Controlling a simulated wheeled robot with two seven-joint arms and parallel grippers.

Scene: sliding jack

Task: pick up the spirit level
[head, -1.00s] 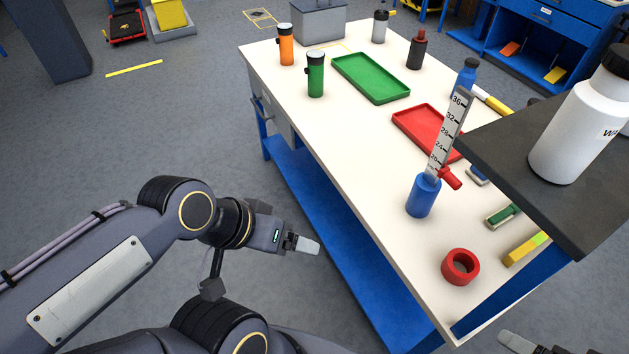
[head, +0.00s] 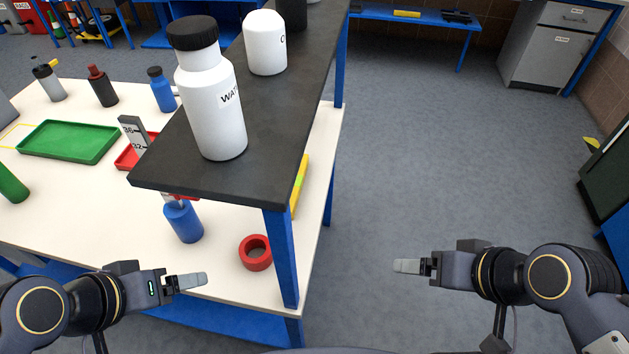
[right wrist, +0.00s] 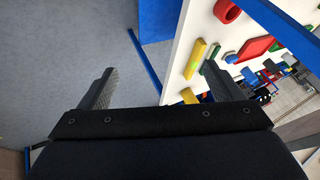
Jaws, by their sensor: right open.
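The spirit level (head: 299,187) is a yellow bar with a bright green patch on the white workbench, partly hidden behind the blue post of the raised shelf in the head view. It also shows in the right wrist view (right wrist: 196,60), beyond the right-hand finger. My right gripper (head: 407,266) is open and empty, over the floor to the right of the bench and apart from the level. Its two spread fingers show in the right wrist view (right wrist: 165,85). My left gripper (head: 193,281) is at the bench's near edge, seen side-on; its opening cannot be told.
The dark raised shelf (head: 275,90) carries white bottles and overhangs the bench (head: 110,215). A red ring (head: 255,253) and a blue cylinder (head: 183,222) stand near the front edge. A blue post (head: 281,255) stands left of the level. The floor right of the bench is clear.

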